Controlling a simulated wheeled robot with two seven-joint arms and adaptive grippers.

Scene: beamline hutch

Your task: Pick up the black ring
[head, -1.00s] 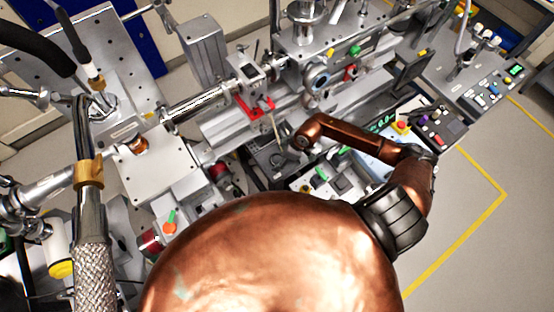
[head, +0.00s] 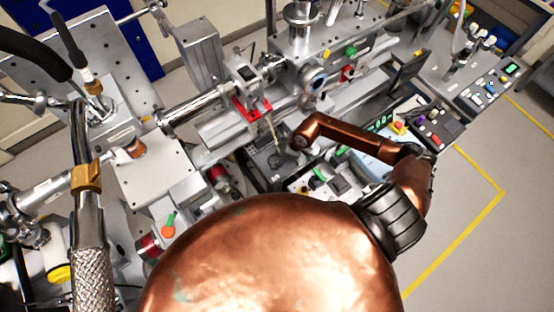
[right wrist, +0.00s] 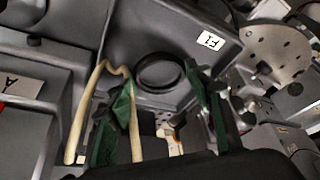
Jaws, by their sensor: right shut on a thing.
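The black ring (right wrist: 160,72) lies flat in a grey tray (right wrist: 125,40) labelled E1 in the right wrist view. My right gripper (right wrist: 160,78) has a green-padded finger on either side of the ring, close to its outer edges, and is shut on it. The ring still looks level with the tray floor; I cannot tell any gap under it. In the head view my right gripper (head: 284,158) is small and dark below the copper wrist, over the tray. My left gripper is not in view.
A cream, bent, cord-like piece (right wrist: 82,110) loops over the left finger in the right wrist view. A perforated metal disc (right wrist: 275,52) stands at the right. In the head view a red clamp (head: 252,110) and rail equipment stand just behind the tray.

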